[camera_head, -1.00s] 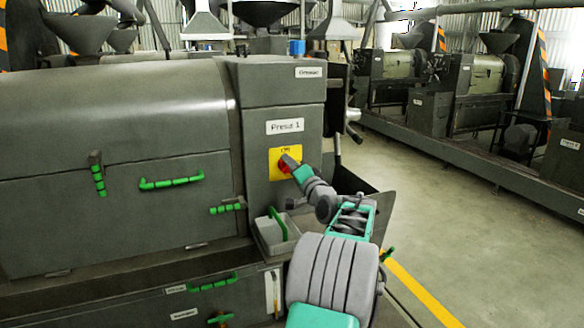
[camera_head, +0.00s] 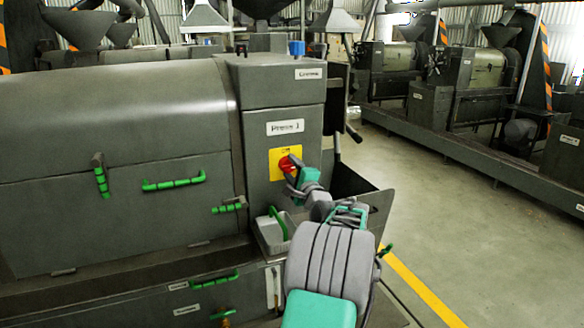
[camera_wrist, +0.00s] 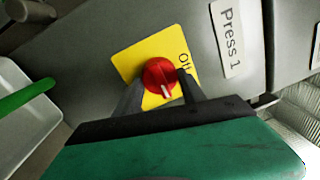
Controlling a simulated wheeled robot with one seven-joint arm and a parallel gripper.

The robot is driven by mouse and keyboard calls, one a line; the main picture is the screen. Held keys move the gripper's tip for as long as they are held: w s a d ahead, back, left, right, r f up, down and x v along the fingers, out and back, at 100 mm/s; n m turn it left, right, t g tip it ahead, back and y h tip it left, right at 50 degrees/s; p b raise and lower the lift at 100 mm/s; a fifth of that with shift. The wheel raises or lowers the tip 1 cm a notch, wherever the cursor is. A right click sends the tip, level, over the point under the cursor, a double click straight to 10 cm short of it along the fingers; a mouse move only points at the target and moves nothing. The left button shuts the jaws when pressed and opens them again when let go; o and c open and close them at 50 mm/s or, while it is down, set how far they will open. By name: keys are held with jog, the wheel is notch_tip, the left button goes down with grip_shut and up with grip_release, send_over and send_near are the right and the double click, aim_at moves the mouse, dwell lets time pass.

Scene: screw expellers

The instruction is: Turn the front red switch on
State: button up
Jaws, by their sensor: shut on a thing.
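The red switch (camera_head: 286,163) is a round knob on a yellow plate (camera_head: 278,173), on the front face of the grey Press 1 cabinet (camera_head: 258,122). In the wrist view the red switch (camera_wrist: 158,73) has a white mark pointing toward the lower right edge of the knob. My gripper (camera_head: 293,169) is at the switch from the lower right. In the wrist view my gripper (camera_wrist: 160,90) has one dark finger on each side of the knob, closed on it. The plate's lettering is partly hidden by a finger.
A light tray (camera_head: 270,236) with a green handle (camera_head: 278,223) sits just below the switch. The press cover (camera_head: 120,115) with green handles fills the left. A dark open chute (camera_head: 357,184) is right of the cabinet. Open floor (camera_head: 450,210) lies to the right.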

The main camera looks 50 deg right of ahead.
dwell(0.4)
jog(key=o, duration=1.4)
jog(key=shift+c, duration=0.2)
jog(key=shift+s+a+f, duration=0.1)
jog(key=shift+s, duration=0.25)
jog(key=b+v, duration=0.2)
jog(key=v, duration=0.5)
